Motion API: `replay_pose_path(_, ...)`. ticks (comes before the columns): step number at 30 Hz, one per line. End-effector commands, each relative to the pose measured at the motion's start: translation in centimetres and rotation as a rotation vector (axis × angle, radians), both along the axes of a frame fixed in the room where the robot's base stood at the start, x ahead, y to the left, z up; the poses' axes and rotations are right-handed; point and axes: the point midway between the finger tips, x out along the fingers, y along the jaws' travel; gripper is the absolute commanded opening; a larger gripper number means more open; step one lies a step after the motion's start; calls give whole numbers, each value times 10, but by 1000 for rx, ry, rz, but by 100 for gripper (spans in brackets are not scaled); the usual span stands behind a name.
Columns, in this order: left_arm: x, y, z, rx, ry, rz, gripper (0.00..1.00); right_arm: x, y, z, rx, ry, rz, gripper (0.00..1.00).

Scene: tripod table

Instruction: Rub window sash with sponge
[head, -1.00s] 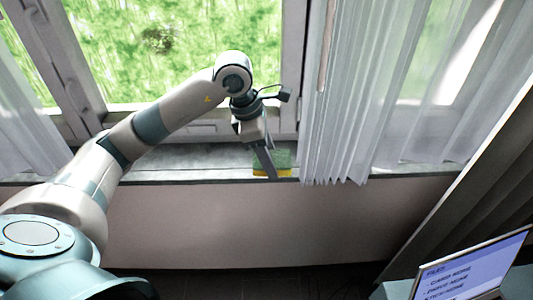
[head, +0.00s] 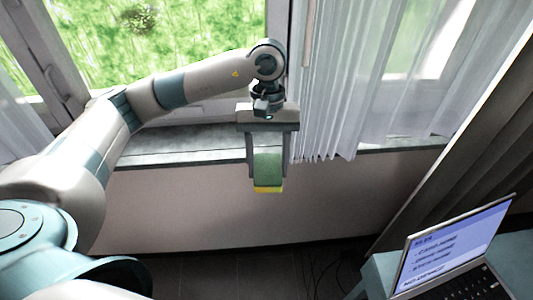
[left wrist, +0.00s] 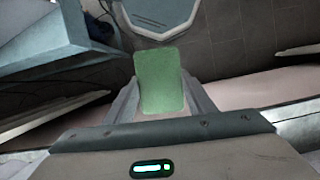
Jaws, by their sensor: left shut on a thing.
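The sponge (head: 268,170) is green with a yellow layer along its lower edge. My left gripper (head: 268,178) is shut on it, with one finger on each side, in front of the window sill's edge in the head view. The green face of the sponge (left wrist: 160,80) also shows between the fingers in the left wrist view. The window sash (head: 275,40) is a grey frame around the glass, behind my left arm, which hides part of it. The sponge is apart from the sash. My right gripper is not in view.
The grey sill (head: 190,140) runs below the window and looks bare. White curtains (head: 335,90) hang right of the gripper and at far left. A laptop (head: 450,245) stands on a table at lower right. Cables lie on the dark floor.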

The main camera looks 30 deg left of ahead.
Motion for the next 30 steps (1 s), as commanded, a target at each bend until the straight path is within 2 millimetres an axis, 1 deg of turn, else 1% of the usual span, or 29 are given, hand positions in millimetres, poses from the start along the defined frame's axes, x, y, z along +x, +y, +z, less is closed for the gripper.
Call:
replay_pose_path(1, -3, -2, 1, 1, -2, -94, 32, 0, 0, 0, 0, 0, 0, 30)
replay_pose_path(4, -9, -3, 0, 1, -1, -261, 32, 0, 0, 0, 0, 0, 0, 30)
replay_pose_path(6, -12, -3, 0, 1, -1, -348, 32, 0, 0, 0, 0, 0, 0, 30)
replay_pose_path(10, -16, -3, 0, -1, -1, -448, 32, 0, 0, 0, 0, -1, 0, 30)
replay_pose_path(14, -17, -3, -1, -1, -1, -479, 32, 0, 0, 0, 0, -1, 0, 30)
replay_pose_path(20, -17, -3, -1, -1, -1, -478, 32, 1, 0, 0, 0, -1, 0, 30)
replay_pose_path(23, -17, -3, 0, -1, -1, -477, 32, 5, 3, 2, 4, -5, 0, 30)
replay_pose_path(30, -16, -3, 8, -2, -1, -476, 32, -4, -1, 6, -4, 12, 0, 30)
